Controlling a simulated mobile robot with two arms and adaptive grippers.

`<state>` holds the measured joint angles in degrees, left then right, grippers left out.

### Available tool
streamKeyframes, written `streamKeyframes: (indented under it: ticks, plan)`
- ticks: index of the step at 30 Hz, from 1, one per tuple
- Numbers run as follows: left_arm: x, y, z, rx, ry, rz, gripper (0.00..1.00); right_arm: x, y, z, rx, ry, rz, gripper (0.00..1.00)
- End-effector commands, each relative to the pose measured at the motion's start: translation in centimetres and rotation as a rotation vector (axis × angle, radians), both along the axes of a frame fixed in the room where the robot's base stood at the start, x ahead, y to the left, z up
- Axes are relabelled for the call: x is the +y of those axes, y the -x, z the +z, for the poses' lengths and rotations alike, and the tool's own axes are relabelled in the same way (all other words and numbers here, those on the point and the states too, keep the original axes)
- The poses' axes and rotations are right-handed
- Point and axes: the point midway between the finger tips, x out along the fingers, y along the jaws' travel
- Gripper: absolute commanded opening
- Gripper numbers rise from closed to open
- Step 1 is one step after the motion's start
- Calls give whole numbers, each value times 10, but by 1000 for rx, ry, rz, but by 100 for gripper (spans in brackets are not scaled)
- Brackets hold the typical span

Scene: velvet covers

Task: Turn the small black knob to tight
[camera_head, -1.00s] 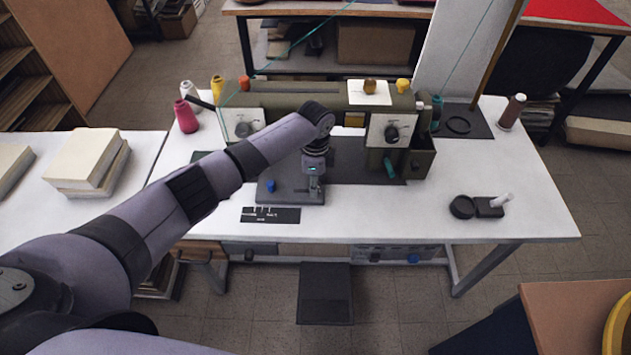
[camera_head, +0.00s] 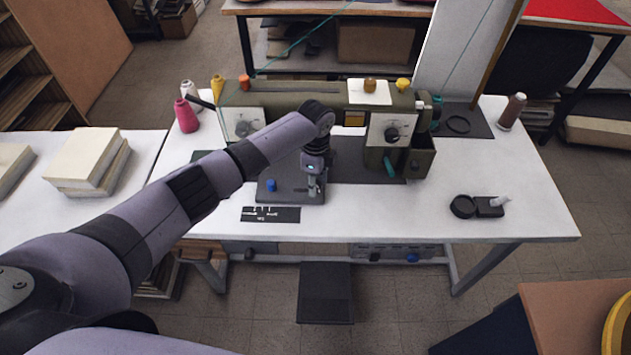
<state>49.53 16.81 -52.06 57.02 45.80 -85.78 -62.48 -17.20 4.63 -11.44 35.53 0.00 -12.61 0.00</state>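A sewing machine (camera_head: 300,92) stands along the back of the white table. A black round knob (camera_head: 392,134) sits on the white plate at its right end, and a second dial (camera_head: 242,128) sits on the left plate. I cannot tell which knob is the small one. My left gripper (camera_head: 314,192) points down over a dark grey base plate (camera_head: 288,197), right of a small blue knob (camera_head: 271,185). Its fingers are too small to read, and whatever is between or under them is hidden. My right gripper is not in view.
A black card with white marks (camera_head: 270,214) lies in front of the base plate; its words are unreadable. Thread cones (camera_head: 186,116) stand at the left. A magnifier-like black piece (camera_head: 477,207) lies at the right.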

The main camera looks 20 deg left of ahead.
Motion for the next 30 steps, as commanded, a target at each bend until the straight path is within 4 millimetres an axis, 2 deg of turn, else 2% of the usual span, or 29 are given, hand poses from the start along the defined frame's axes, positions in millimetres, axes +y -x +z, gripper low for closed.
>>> streamKeyframes:
  ticks: [6, 14, 17, 20, 30]
  plan:
    - [0, 1, -1, 2, -1, 0, 50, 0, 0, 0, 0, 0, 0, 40]
    - [0, 1, -1, 3, -1, 0, 50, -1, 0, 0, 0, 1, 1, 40]
    - [0, 1, 5, 2, -1, 0, 50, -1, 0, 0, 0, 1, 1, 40]
    - [0, 0, 19, 1, 0, -2, 50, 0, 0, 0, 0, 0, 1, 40]
    - [0, 0, 90, -1, 0, 0, 50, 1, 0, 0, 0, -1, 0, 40]
